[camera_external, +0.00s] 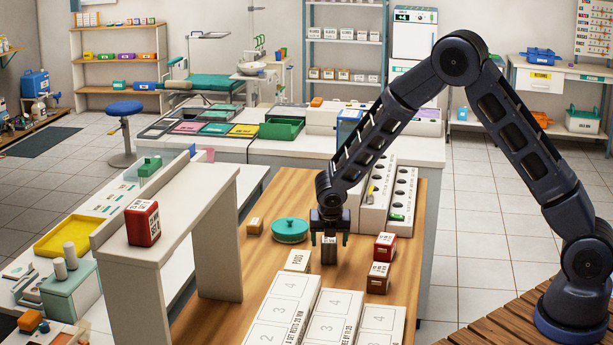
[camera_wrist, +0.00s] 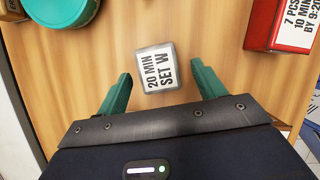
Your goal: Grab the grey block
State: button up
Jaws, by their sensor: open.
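The grey block (camera_external: 328,254) stands on the wooden table, below and between the fingers of my gripper (camera_external: 329,240). The green fingers of my gripper (camera_wrist: 160,84) are spread apart, one on each side of the block's near end. Gaps show between the fingers and the block, so the gripper is open and not holding it.
A teal round lidded dish (camera_external: 289,230), a tan block (camera_external: 254,226) and a cream block (camera_external: 297,261) lie to the left. Numbered white boxes (camera_external: 283,309) are in front. A raised white shelf (camera_external: 190,215) bears another red block (camera_external: 142,222).

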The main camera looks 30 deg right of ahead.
aim_at(329, 247)
jog(key=x, duration=0.4)
jog(key=shift+w+d+f, duration=0.1)
jog(key=shift+w+f, duration=0.1)
jog(key=shift+w, duration=0.05)
jog(key=c, duration=1.1)
